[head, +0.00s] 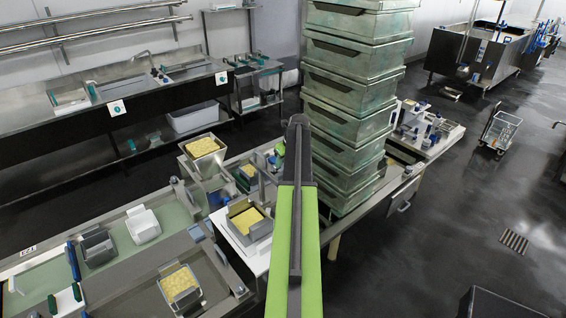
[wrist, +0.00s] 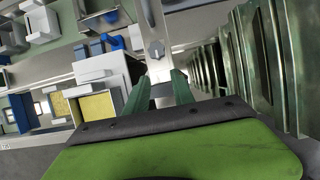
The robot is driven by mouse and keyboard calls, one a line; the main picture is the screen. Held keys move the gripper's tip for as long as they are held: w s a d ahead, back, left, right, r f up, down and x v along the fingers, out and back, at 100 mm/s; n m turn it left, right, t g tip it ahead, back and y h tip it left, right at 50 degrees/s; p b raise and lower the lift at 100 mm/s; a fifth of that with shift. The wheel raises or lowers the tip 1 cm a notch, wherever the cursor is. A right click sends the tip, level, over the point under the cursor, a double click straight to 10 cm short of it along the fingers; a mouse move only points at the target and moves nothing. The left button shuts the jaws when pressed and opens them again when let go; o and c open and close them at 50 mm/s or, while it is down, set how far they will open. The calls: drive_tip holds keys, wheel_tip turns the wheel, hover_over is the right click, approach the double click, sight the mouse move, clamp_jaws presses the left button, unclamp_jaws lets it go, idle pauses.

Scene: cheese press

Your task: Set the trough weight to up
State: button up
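I cannot tell for certain which part is the trough weight. In the head view, a dark box of yellow curd (head: 246,220) with a grey slanted piece stands on the bench left of my arm. My green arm reaches forward past it, and my gripper's fingers are not clear there. In the wrist view my gripper (wrist: 162,86) has two green fingers spread apart with nothing between them. Beyond the fingertips a grey knob (wrist: 156,49) sits on a pale metal panel. A white box with yellow curd (wrist: 87,107) lies left of the fingers.
A tall stack of green metal bins (head: 350,120) stands close right of my arm, and its ribbed sides (wrist: 265,60) fill the wrist view's right. More curd containers (head: 181,285) stand on the benches at left. Dark floor (head: 450,220) lies open at right.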

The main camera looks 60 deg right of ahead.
drive_tip(key=o, duration=1.5)
drive_tip(key=p+v, duration=1.6)
drive_tip(key=v, duration=0.1)
drive_tip(key=shift+r, duration=0.25)
drive_tip(key=shift+f, duration=0.15)
